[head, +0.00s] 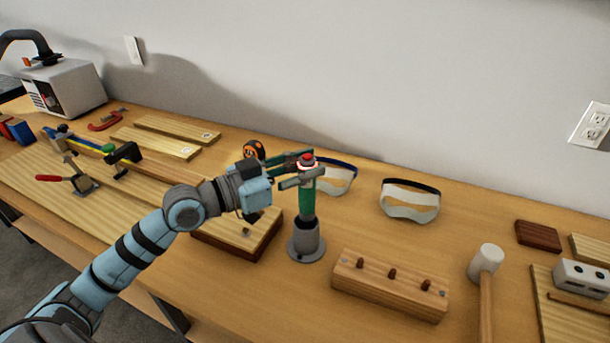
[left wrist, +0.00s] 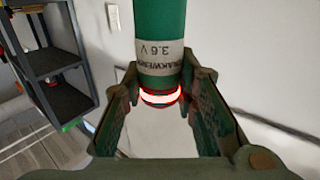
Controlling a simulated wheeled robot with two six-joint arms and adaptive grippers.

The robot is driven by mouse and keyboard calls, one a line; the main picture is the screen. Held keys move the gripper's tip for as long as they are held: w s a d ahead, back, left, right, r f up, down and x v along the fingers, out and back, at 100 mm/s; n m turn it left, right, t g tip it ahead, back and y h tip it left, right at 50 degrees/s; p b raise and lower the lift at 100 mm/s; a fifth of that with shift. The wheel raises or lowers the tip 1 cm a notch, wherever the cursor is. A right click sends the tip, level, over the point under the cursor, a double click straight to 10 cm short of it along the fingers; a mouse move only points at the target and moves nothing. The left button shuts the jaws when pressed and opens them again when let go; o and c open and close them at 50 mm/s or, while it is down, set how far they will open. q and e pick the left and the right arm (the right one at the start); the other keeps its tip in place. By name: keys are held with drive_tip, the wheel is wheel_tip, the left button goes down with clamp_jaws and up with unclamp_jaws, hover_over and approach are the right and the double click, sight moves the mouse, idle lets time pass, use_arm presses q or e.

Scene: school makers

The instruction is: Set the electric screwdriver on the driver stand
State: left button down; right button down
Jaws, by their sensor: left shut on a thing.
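The electric screwdriver (head: 307,201) is green with a red top and a pale glowing ring. It stands upright, its lower end at the mouth of the grey driver stand (head: 307,246); how deep it sits in the cup I cannot tell. My left gripper (head: 303,174) is shut on the screwdriver near its top. In the left wrist view the screwdriver (left wrist: 160,45) shows a pale label reading 3.6 V and its red and white ring, between the fingers of my left gripper (left wrist: 160,110). My right gripper is not in view.
A wooden block with pegs (head: 388,286) stands right of the stand, and a dark-edged board (head: 235,240) lies to its left. Two pairs of goggles (head: 410,203) lie behind. A white mallet (head: 486,262) lies at the right.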

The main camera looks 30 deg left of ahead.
sight(300, 193)
use_arm(q)
drive_tip(key=f+b, duration=0.1)
drive_tip(key=f, duration=0.1)
drive_tip(key=f+b, duration=0.1)
drive_tip(key=b, duration=0.1)
drive_tip(key=shift+s+f, duration=0.2)
drive_tip(key=shift+f, duration=0.2)
drive_tip(key=shift+f+b, duration=0.45)
drive_tip(key=shift+f+b, duration=0.55)
drive_tip(key=shift+b, duration=0.1)
idle(0.5)
drive_tip(key=c, duration=1.6)
unclamp_jaws()
drive_tip(key=shift+o, duration=0.2)
